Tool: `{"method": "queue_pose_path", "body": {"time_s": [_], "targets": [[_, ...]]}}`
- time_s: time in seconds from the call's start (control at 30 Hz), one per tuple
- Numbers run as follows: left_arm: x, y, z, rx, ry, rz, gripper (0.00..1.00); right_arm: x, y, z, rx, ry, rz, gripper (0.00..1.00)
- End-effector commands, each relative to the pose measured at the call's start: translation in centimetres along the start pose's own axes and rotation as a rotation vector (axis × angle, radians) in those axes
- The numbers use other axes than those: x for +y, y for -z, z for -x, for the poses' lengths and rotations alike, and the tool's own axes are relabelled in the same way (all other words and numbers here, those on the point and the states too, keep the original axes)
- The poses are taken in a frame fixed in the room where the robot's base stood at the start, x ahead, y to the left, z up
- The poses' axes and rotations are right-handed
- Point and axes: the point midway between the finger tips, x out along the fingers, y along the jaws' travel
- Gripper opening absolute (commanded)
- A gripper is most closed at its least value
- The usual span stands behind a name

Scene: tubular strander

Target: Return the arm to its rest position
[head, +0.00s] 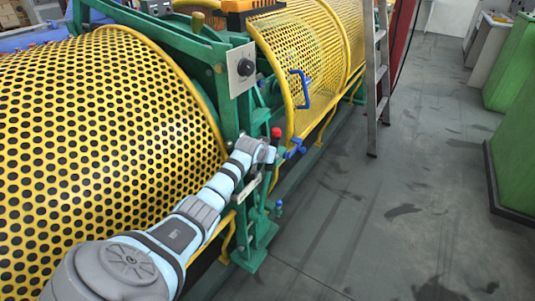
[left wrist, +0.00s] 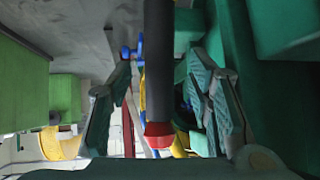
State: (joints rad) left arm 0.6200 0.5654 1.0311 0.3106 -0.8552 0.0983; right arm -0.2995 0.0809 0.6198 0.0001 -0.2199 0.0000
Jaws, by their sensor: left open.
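My left arm reaches in from the bottom left in the head view. Its gripper (head: 266,152) is at the green frame, beside a lever with a red knob (head: 276,132). In the left wrist view, the left gripper (left wrist: 161,72) is open, with one finger on each side of the picture. The lever's dark rod (left wrist: 158,60) and red knob (left wrist: 158,134) show between the fingers, with visible gaps on both sides. The fingertips are small and partly hidden in the head view. My right gripper is in neither view.
Yellow perforated guards (head: 95,130) cover the machine along the left and back. The green frame (head: 238,130) stands close to the arm. A blue handle (head: 300,88) sits on the far guard. A ladder (head: 376,80) leans farther back. The floor (head: 400,220) at right is clear.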

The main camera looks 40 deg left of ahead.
Motion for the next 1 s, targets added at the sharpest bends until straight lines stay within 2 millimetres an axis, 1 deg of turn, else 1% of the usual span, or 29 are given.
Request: {"method": "queue_pose_path", "body": {"time_s": [0.1,0.23,0.8,0.87,0.93,0.97,1.0], "targets": [[-0.1,0.0,1.8,0.001,0.001,-0.003,0.46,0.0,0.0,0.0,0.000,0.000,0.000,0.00],[0.0,0.0,2.9,0.000,0.000,-0.001,0.46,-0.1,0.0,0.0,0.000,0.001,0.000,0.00],[0.1,-0.2,3.0,-0.003,-0.001,-0.001,0.46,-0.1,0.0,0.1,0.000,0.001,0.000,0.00],[0.2,-1.1,2.7,-0.017,-0.001,-0.006,0.46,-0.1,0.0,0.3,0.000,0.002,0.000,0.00],[0.7,-3.6,2.0,-0.051,-0.002,-0.019,0.46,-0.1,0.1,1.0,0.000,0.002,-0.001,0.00],[0.9,-5.3,1.7,-0.072,-0.003,-0.028,0.46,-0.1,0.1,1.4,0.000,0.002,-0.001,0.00],[1.3,-8.2,1.2,-0.108,-0.004,-0.044,0.46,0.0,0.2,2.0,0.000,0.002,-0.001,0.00]]}}
